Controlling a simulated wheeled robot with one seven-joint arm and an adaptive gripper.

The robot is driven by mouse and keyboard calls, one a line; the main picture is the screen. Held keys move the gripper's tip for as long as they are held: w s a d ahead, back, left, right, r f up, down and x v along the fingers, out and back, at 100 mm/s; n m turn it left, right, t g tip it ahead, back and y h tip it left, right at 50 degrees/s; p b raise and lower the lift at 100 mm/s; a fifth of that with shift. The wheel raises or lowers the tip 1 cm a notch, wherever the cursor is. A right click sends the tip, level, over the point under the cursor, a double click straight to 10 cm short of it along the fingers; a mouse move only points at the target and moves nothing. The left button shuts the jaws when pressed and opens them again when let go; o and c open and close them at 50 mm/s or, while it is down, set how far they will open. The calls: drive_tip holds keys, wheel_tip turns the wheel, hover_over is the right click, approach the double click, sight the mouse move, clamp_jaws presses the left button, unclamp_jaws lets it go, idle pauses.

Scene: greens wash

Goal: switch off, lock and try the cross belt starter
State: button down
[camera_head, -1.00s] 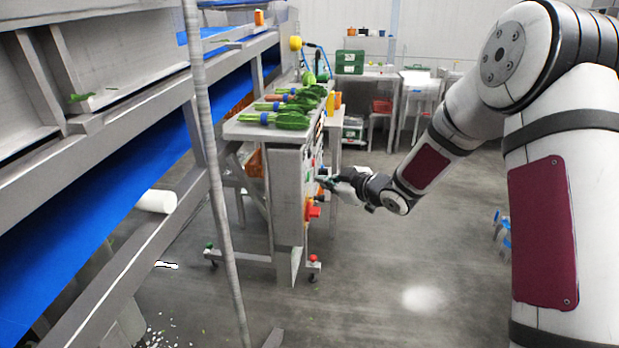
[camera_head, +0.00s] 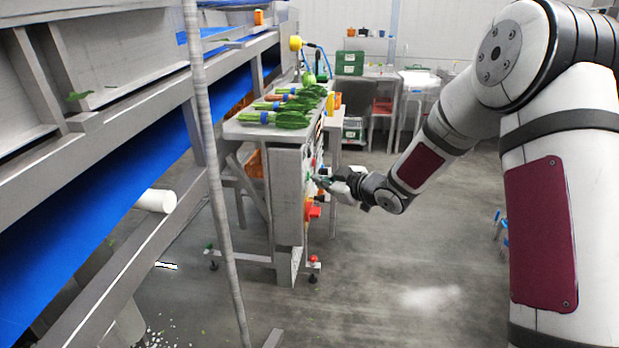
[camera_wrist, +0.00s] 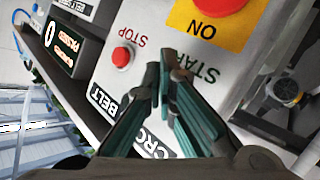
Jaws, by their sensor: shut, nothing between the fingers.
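The cross belt starter (camera_wrist: 105,75) is a grey box. In the wrist view it carries a red STOP button (camera_wrist: 122,57), START lettering and a CROSS BELT label (camera_wrist: 105,101). A red knob (camera_wrist: 220,5) on a yellow plate marked ON sits at the top edge, partly cut off; its setting cannot be told. My gripper (camera_wrist: 163,74) is shut and empty, its green fingertips over the START lettering, right of the STOP button. The fingers hide any start button; contact cannot be told. In the head view my gripper (camera_head: 318,179) is at the panel, above the red and yellow switch (camera_head: 312,210).
Bunches of greens (camera_head: 285,107) lie on the steel bench (camera_head: 250,132) beside the panel. A blue conveyor (camera_head: 110,200) and a grey post (camera_head: 215,180) stand to the left.

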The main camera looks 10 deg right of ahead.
drive_tip(key=shift+w+a, duration=0.15)
drive_tip(key=shift+a, duration=0.2)
idle(0.3)
drive_tip(key=shift+d, duration=0.15)
drive_tip(key=shift+s+d, duration=0.3)
drive_tip(key=shift+d, duration=0.35)
drive_tip(key=shift+s+d+p, duration=0.25)
drive_tip(key=shift+d+p, duration=0.15)
drive_tip(key=shift+d, duration=0.4)
drive_tip(key=shift+s+d+p, duration=0.3)
drive_tip(key=shift+d+p, duration=0.05)
drive_tip(key=shift+d, duration=0.5)
drive_tip(key=shift+s+d+p, duration=0.25)
drive_tip(key=shift+d+p, duration=0.15)
drive_tip(key=shift+d, duration=0.4)
